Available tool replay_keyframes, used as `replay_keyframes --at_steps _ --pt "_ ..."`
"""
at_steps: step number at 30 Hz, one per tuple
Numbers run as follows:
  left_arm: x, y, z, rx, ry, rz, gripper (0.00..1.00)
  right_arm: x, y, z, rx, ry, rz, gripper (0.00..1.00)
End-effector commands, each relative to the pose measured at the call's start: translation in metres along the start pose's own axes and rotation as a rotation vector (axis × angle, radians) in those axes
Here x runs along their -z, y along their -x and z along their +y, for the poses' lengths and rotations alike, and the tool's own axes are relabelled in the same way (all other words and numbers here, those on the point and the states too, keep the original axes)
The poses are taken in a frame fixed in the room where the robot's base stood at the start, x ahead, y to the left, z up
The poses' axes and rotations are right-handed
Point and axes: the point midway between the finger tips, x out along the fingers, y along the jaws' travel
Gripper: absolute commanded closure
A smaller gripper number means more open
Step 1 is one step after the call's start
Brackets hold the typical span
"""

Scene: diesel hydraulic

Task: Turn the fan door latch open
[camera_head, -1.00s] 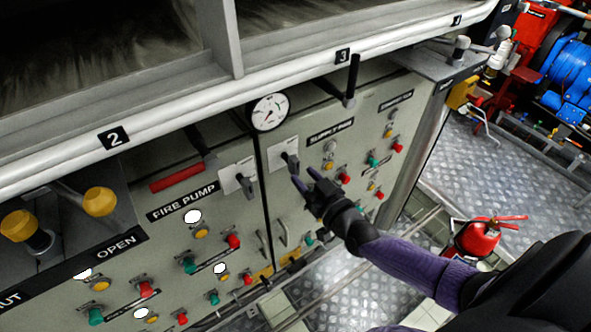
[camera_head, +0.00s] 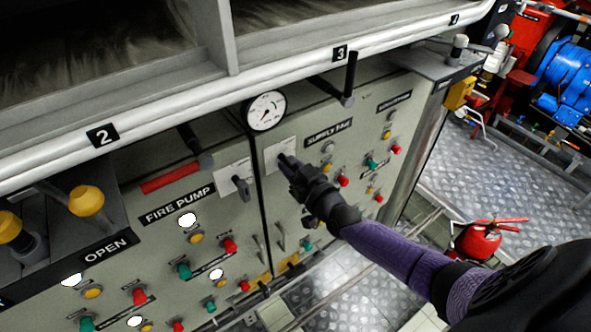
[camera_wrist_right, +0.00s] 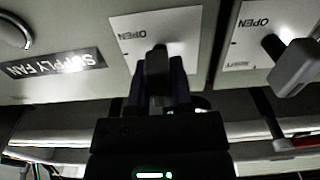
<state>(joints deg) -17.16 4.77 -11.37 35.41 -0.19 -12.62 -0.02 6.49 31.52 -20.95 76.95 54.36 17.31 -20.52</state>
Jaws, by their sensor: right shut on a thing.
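The fan door latch (camera_wrist_right: 157,62) is a dark handle on a white plate (camera_head: 272,158) marked OPEN, on the grey supply fan door (camera_head: 318,170). My right gripper (camera_head: 289,165) reaches it from the lower right. In the right wrist view my right gripper (camera_wrist_right: 158,86) has one finger on each side of the handle and is shut on it. In the head view the gripper hides most of the handle. My left gripper is not in view.
The fire pump door's latch (camera_head: 242,188) is just left. A gauge (camera_head: 266,110) and a black lever (camera_head: 349,80) are above. Red, green and yellow knobs cover the panels. A fire extinguisher (camera_head: 477,242) stands on the metal floor at right.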

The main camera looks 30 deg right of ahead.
Motion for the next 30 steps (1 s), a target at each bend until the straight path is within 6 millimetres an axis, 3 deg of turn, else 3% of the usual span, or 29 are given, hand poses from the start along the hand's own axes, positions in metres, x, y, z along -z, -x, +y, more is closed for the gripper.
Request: replay_keyframes --at_steps 2,4,16,17,22,30 --pt "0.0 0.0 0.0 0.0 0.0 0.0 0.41 -0.0003 0.0001 0.0 0.0 -0.042 -0.001 1.0" --pt "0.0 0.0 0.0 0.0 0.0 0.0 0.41 -0.0002 0.0001 0.0001 0.0 -0.209 -0.001 1.0" --pt "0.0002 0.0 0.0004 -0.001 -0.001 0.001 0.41 -0.0003 0.0002 0.0001 0.0 -1.511 -0.001 1.0" --pt "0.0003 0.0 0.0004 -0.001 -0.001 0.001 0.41 -0.0004 0.0002 0.0 0.0 -1.547 -0.001 0.71" --pt "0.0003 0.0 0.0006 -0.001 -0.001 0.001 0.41 -0.0004 0.0002 0.0 0.0 -1.537 0.0 0.35" --pt "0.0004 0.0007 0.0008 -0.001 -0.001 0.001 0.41 -0.0003 0.0019 -0.0001 -0.001 -1.535 -0.001 0.32"
